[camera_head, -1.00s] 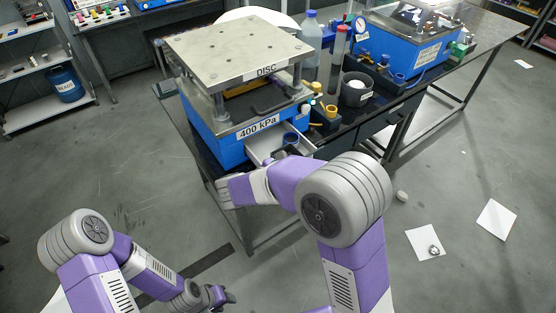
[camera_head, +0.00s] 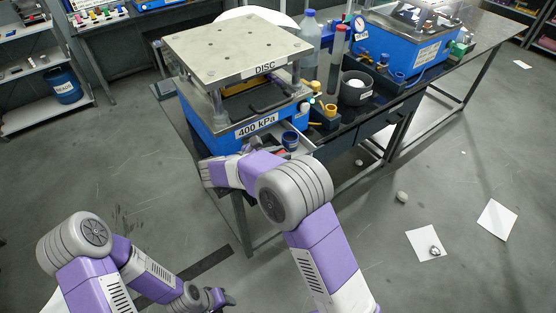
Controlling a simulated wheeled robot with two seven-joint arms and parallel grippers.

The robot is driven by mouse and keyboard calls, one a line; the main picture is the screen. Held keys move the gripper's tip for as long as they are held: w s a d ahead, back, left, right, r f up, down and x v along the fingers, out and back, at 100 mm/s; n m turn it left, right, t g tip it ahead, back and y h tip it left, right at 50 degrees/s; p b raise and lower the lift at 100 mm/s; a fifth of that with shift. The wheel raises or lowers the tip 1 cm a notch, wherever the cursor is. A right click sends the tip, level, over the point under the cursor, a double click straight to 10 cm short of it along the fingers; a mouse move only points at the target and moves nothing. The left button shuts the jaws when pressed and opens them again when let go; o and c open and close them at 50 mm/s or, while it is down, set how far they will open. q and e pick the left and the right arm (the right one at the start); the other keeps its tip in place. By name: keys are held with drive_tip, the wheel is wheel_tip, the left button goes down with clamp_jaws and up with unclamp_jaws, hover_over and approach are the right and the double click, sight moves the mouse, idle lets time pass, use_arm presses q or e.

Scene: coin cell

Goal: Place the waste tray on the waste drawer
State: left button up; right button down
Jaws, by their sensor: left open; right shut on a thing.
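The open drawer (camera_head: 308,144) juts from the front of the blue press marked "400 kPa" (camera_head: 257,126), partly covered by my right arm. My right gripper (camera_head: 207,173) is at the press's front left corner, left of the drawer. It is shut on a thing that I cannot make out. I cannot pick out the waste tray. My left gripper (camera_head: 223,298) is open and empty, low over the floor in front of the bench, well away from the press.
A black bin (camera_head: 355,90), a clear bottle (camera_head: 309,38) and a yellow cup (camera_head: 331,111) stand right of the press. A second blue machine (camera_head: 404,52) stands further right on the bench (camera_head: 490,35). White sheets (camera_head: 424,243) lie on the floor.

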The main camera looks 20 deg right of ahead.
drive_tip(key=shift+f, duration=0.95)
drive_tip(key=shift+w+f, duration=0.2)
drive_tip(key=shift+w, duration=0.05)
drive_tip(key=shift+s, duration=0.1)
drive_tip(key=shift+f, duration=0.1)
drive_tip(key=c, duration=1.3)
unclamp_jaws()
drive_tip(key=shift+o, duration=0.2)
